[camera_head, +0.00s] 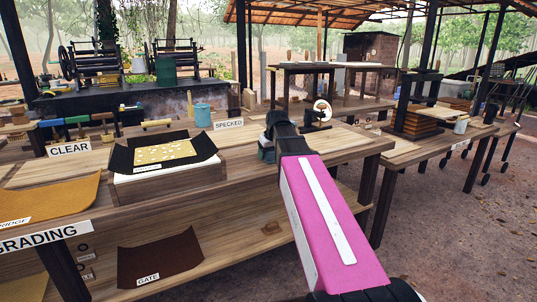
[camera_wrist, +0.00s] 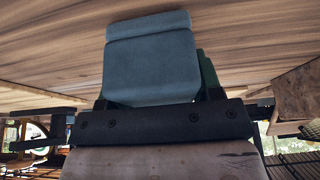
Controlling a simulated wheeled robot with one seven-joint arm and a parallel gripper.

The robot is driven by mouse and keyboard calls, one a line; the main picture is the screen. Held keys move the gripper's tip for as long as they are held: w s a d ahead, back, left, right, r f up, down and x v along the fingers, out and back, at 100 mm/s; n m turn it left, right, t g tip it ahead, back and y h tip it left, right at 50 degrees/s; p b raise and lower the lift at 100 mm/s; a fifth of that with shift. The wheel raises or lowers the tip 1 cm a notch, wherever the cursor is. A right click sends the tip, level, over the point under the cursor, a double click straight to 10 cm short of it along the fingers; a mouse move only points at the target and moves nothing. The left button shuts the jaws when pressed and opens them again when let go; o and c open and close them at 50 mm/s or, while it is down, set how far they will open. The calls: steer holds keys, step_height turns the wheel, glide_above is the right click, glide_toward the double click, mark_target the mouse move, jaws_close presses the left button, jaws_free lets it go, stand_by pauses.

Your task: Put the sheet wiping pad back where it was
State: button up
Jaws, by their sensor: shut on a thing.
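The sheet wiping pad appears to be the blue-grey block in the wrist view (camera_wrist: 150,62); a small part of it shows beneath my wrist in the head view (camera_head: 265,154). My gripper (camera_head: 268,147) is shut on it, over the right part of the grading table (camera_head: 240,168). In the wrist view the pad sticks out beyond the dark palm, with a dark green part beside it. The wooden tabletop lies behind it. My own arm hides part of the table, and I cannot tell whether the pad touches the wood.
A box with a dark sheet and a yellow sheet (camera_head: 165,152) stands to the left. The SPECKED sign (camera_head: 228,125) and a blue can (camera_head: 202,115) are behind it. A stand with a white ring (camera_head: 320,113) is close right of my gripper. Bare tabletop (camera_head: 345,143) lies farther right.

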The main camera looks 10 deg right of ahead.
steer(key=o, duration=1)
steer(key=shift+f, duration=0.1)
steer(key=shift+c, duration=0.2)
steer(key=v, duration=1.2)
